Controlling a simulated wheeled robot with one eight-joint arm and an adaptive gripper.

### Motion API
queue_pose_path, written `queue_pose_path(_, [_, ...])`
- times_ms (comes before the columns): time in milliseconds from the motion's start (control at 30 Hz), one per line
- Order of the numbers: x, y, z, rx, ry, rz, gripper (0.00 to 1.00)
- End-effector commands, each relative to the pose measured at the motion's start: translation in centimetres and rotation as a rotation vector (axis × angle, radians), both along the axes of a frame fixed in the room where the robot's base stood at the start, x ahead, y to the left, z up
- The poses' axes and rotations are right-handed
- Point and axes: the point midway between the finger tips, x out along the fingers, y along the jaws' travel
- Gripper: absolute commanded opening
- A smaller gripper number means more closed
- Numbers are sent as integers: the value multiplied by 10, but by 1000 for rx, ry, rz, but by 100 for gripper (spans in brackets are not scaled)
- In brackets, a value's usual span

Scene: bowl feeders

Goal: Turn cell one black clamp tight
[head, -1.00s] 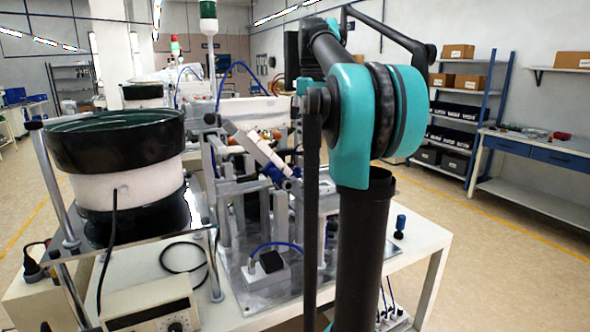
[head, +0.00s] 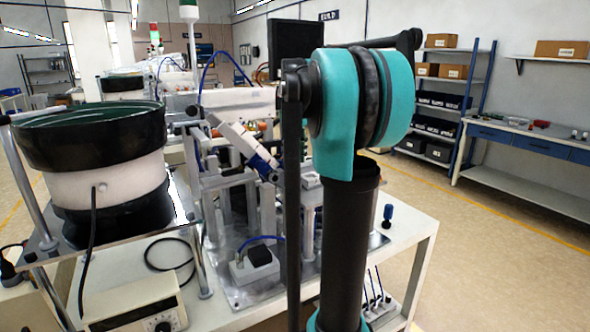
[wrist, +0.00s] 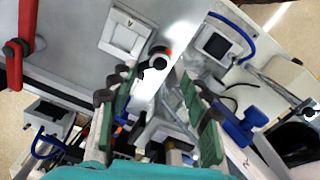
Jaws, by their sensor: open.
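My gripper (wrist: 160,80) is open in the wrist view, with its two green fingers spread and dark pads along them. Nothing is held between them. A dark, lever-like part (wrist: 138,126) shows between the fingers, low in the wrist view, among machine parts. I cannot tell for sure that it is the black clamp. A white part with an orange-red ring and a black end (wrist: 159,56) lies just beyond the fingertips. In the head view my arm hides part of the cell, and my gripper is not seen there.
A black-rimmed bowl feeder (head: 95,140) stands at the left of the white table (head: 408,235). A white box with a black top (head: 256,262) sits on the metal plate. A blue-topped part (head: 388,213) stands at the right. A red handle (wrist: 19,45) is left in the wrist view.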

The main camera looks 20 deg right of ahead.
Motion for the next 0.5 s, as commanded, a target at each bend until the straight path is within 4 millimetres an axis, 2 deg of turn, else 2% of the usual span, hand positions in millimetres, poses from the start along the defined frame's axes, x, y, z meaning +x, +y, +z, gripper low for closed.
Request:
queue_pose_path(33, [0,0,-9,0,0,0,48])
queue_pose_path(200, [0,0,-30,0,0,0,48])
queue_pose_path(500, [0,0,-40,0,0,0,48])
